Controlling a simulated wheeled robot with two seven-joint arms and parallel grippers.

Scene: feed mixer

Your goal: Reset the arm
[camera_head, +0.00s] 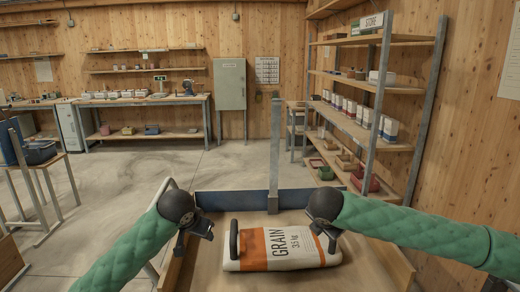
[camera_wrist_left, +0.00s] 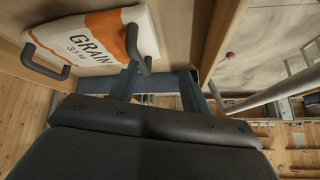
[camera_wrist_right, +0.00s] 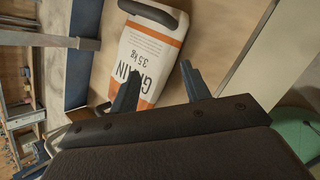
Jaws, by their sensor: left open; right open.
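A white and orange grain bag (camera_head: 284,249) marked "GRAIN 3.5 kg" lies flat in a wooden-sided bed with a blue end wall (camera_head: 240,202). It has a black handle (camera_head: 234,240) at its left end and another at its right end, the latter partly hidden by my right gripper in the head view. My left gripper (camera_head: 204,231) is open and empty, left of the bag. My right gripper (camera_head: 331,240) is open above the bag's right end, with nothing visibly held. The bag also shows in the left wrist view (camera_wrist_left: 90,42) and the right wrist view (camera_wrist_right: 146,60).
A grey upright post (camera_head: 275,150) stands at the blue wall. A store shelf (camera_head: 395,88) with containers stands at the right. A workbench (camera_head: 145,101) and a grey cabinet (camera_head: 230,84) line the back wall. The floor (camera_head: 130,172) between is largely clear.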

